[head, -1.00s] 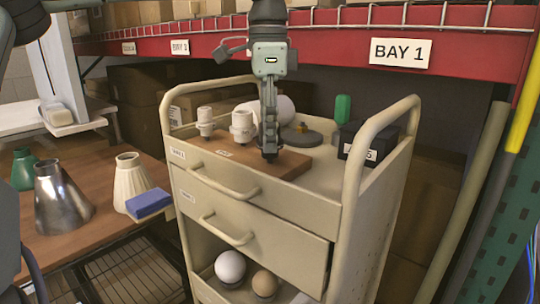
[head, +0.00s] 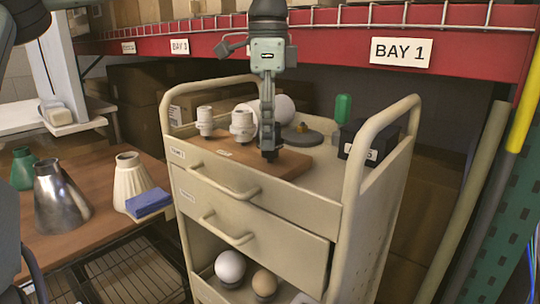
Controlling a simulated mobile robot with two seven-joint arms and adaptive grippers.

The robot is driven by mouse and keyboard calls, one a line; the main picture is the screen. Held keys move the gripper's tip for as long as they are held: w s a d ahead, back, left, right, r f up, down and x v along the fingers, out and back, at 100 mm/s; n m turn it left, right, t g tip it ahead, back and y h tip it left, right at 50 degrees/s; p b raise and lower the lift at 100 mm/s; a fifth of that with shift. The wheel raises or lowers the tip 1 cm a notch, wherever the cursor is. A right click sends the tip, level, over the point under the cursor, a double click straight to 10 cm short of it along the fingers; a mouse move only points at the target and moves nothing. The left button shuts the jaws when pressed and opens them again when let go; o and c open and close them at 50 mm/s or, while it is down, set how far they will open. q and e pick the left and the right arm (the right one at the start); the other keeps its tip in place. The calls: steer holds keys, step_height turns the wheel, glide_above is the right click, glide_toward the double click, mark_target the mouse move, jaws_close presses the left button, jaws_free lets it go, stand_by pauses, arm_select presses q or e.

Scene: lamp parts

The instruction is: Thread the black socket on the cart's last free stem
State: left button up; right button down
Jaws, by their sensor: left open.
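My left gripper (head: 269,150) hangs straight down over the right part of the wooden board (head: 292,165) on the cart top (head: 322,180). It is open, seen nearly edge-on. A dark shape sits at its fingertips, low over the board. I cannot tell the black socket from the dark fingertips there, and the stem under them is hidden. Two white sockets, a left one (head: 205,121) and a right one (head: 242,126), stand upright on the board to the left of the gripper. My right gripper is not in view.
A dark bin (head: 356,143), a green bottle (head: 343,108), a grey disc-shaped base (head: 302,137) and a white globe (head: 283,106) are on the cart top. The cart's raised handle (head: 385,150) bounds the right side. Lamp shades stand on the left table (head: 90,236).

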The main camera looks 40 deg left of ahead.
arm_select(q)
step_height(320, 180, up, 11)
stand_by(0.3)
step_height(320, 180, down, 12)
steer(key=shift+r, duration=0.2)
steer(key=shift+n, duration=1.7)
